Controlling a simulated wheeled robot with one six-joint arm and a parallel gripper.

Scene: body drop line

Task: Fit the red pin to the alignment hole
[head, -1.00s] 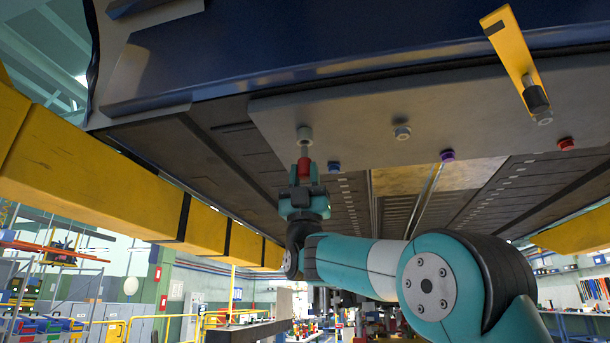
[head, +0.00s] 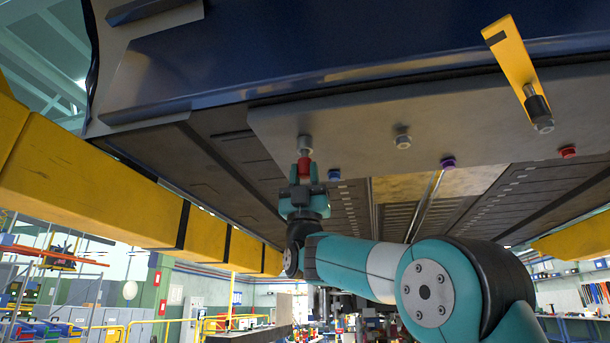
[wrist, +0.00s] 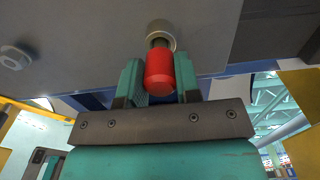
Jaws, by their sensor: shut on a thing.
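My gripper (head: 304,180) points up beneath the grey underside plate (head: 365,145) and is shut on the red pin (head: 304,167). In the wrist view the red pin (wrist: 160,74) stands between the two teal fingers. Its dark tip meets a light metal ring (wrist: 162,33), which I take to be the alignment hole; the ring also shows in the head view (head: 305,143). The tip seems to be at or inside the ring's mouth; how deep it sits is hidden.
Other fittings on the plate are a grey one (head: 402,137), a blue one (head: 334,174), a purple one (head: 448,162) and a red one (head: 568,151). A yellow bracket (head: 515,60) hangs down at right. A yellow beam (head: 90,165) runs along the left.

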